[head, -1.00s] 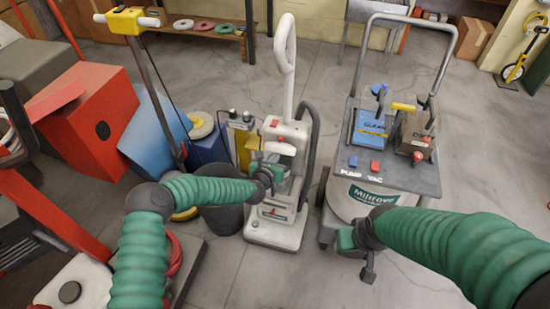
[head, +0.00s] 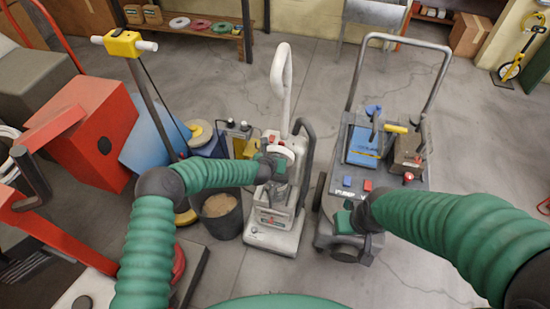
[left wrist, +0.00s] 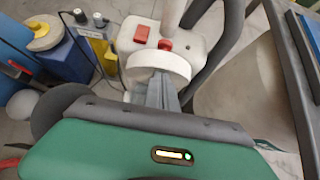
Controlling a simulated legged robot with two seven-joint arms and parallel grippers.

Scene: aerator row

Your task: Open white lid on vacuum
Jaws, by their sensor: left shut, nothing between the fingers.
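The upright vacuum (head: 283,75) stands in the middle of the head view, with a tall loop handle and a pale body. A round white lid (left wrist: 158,62) on its front, below two red buttons, shows in the left wrist view. My left gripper (left wrist: 158,95) is shut with nothing between its fingers. Its tips are right at the lid's lower rim; I cannot tell whether they touch it. In the head view, my left gripper (head: 284,165) partly hides the lid area.
A pump cart (head: 345,181) stands right of the vacuum, holding a blue box (head: 365,147). A dark bucket (head: 219,222) stands close at the vacuum's left. A red box (head: 85,130) is farther left. Open floor (head: 325,85) lies behind the vacuum.

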